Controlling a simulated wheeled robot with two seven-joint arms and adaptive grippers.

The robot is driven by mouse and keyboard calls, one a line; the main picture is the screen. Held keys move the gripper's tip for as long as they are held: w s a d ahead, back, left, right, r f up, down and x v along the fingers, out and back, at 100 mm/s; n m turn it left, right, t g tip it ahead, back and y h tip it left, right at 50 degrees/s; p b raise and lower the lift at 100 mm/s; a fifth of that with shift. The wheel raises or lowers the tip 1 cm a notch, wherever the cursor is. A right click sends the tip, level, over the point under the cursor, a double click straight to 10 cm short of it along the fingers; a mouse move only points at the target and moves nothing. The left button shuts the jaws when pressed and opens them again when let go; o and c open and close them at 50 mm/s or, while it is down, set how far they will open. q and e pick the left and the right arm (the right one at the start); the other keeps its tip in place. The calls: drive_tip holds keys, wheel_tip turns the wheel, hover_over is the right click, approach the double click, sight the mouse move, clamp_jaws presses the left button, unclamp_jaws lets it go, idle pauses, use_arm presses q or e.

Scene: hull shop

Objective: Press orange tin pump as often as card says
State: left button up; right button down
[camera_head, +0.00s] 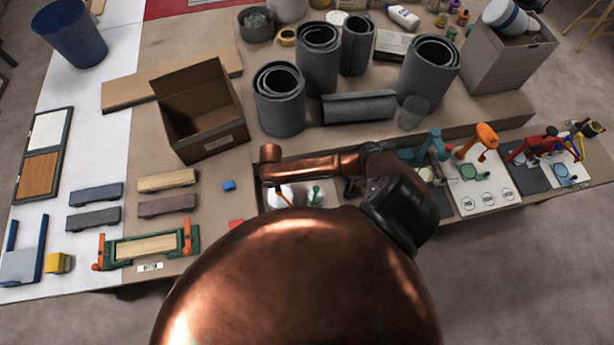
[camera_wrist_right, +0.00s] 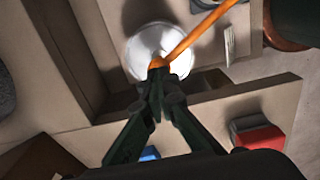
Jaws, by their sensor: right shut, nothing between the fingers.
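The tin pump is a white round tin (camera_head: 271,198) with an orange head and a long orange spout (camera_head: 284,197). In the right wrist view, the white tin (camera_wrist_right: 138,48) lies below my fingers and the spout (camera_wrist_right: 200,34) runs up to the right. My right gripper (camera_wrist_right: 158,74) is shut and empty, its tips at the orange pump head (camera_wrist_right: 157,62); I cannot tell whether they touch. In the head view my copper arm mostly hides this gripper (camera_head: 275,186). A small pale card (camera_wrist_right: 229,45) stands beside the tin, its marking unreadable. My left gripper is out of view.
A green pump (camera_head: 315,195) stands close right of the tin. A blue block (camera_head: 229,185) and a red block (camera_head: 236,224) lie to its left. An open cardboard box (camera_head: 205,115) and grey rolls (camera_head: 279,100) stand behind. My copper arm covers the front middle.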

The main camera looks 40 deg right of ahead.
drive_tip(key=shift+f, duration=0.15)
drive_tip(key=shift+f+b, duration=0.9)
drive_tip(key=shift+f, duration=0.65)
drive_tip(key=shift+r, duration=0.15)
drive_tip(key=shift+r+p, duration=1.55)
drive_tip(key=shift+p, duration=0.45)
drive_tip(key=shift+f, duration=0.25)
